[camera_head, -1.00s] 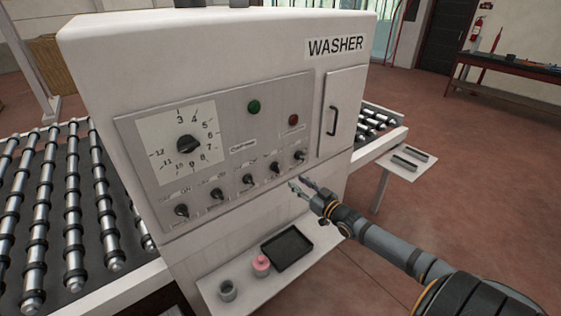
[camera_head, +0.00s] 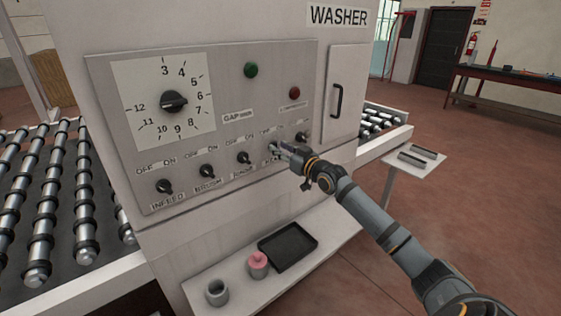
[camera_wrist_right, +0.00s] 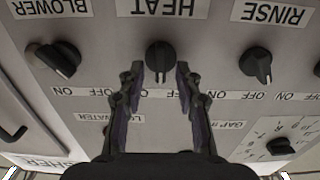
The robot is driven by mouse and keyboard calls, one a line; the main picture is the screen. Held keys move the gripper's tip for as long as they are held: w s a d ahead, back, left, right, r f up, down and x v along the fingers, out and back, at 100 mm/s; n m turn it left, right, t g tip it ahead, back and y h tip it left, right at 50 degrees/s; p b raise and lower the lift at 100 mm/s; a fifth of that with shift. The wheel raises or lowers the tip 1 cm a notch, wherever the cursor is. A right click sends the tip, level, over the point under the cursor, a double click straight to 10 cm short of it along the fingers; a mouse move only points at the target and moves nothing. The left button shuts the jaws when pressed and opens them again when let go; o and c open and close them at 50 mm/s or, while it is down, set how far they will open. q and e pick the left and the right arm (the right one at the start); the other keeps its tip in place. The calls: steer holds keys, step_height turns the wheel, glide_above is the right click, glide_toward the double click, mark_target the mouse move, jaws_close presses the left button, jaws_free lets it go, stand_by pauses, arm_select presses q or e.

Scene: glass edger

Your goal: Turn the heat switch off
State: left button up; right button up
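My right gripper (camera_wrist_right: 162,76) is open, one finger on each side of the knob, with small gaps still visible. In the head view my right gripper (camera_head: 277,149) is at the switch panel and mostly hides the heat switch. Which mark the knob points at is hard to tell. My left gripper is not in view.
The blower switch (camera_wrist_right: 58,59) and rinse switch (camera_wrist_right: 256,64) flank the heat switch closely. The brush switch (camera_head: 206,171) and infeed switch (camera_head: 164,186) are further left, below a large dial (camera_head: 173,102).

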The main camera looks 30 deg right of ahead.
steer(key=shift+w+r, duration=0.1)
steer(key=shift+w, duration=0.05)
steer(key=shift+c, duration=0.4)
jaws_close()
